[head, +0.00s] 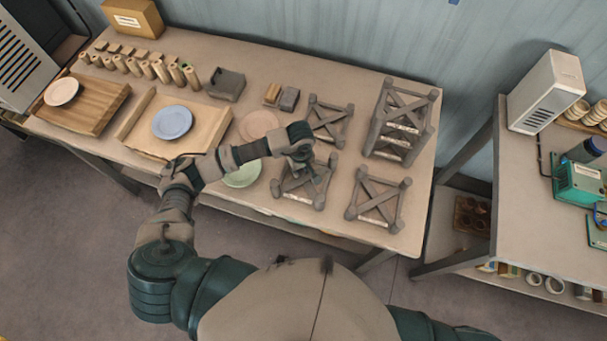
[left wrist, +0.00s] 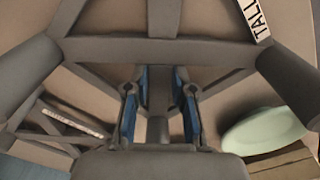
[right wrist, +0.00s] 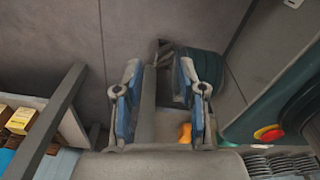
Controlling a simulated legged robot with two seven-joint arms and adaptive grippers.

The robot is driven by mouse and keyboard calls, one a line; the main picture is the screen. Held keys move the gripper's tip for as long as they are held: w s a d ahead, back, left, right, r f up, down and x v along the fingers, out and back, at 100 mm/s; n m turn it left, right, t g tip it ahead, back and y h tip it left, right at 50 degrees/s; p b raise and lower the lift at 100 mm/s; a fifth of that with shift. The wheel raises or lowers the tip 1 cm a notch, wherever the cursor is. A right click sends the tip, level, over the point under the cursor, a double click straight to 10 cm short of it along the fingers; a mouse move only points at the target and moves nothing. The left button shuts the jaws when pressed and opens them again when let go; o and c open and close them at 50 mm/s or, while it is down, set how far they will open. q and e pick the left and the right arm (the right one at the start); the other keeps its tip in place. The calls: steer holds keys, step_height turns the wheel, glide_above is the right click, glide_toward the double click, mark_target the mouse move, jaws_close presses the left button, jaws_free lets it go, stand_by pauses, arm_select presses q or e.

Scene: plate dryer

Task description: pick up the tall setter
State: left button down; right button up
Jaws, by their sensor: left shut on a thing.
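The tall setter (head: 318,187) is a grey frame with crossed bars and corner posts, near the front of the table. In the left wrist view, the tall setter (left wrist: 205,53) fills the upper part and carries a label reading "TALL". My left gripper (head: 302,160) reaches it from above and is shut on one of its bars; in the left wrist view the fingers (left wrist: 160,90) stand on both sides of this bar. I cannot tell whether the setter is clear of the table. My right gripper (right wrist: 160,75) is open and empty, facing the floor away from the table top.
Other grey setters stand close by: one behind (head: 328,118), one to the right (head: 378,197) and a stack (head: 402,118) at back right. A green plate (head: 242,175) lies just left of the gripped setter. A blue plate (head: 172,122) sits on a wooden board further left.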

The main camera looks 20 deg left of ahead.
mark_target(302, 172)
arm_select(q)
steer(key=shift+d+r, duration=0.2)
steer(key=shift+r, duration=0.25)
step_height(302, 172, up, 7)
steer(key=shift+f, duration=0.2)
step_height(302, 172, up, 10)
steer(key=p, duration=0.2)
steer(key=shift+f, duration=0.25)
arm_select(e)
steer(key=shift+w+r, duration=0.55)
steer(key=shift+r, duration=0.2)
steer(key=shift+w+r, duration=0.5)
steer(key=shift+r, duration=0.2)
arm_select(q)
steer(key=shift+a, duration=0.1)
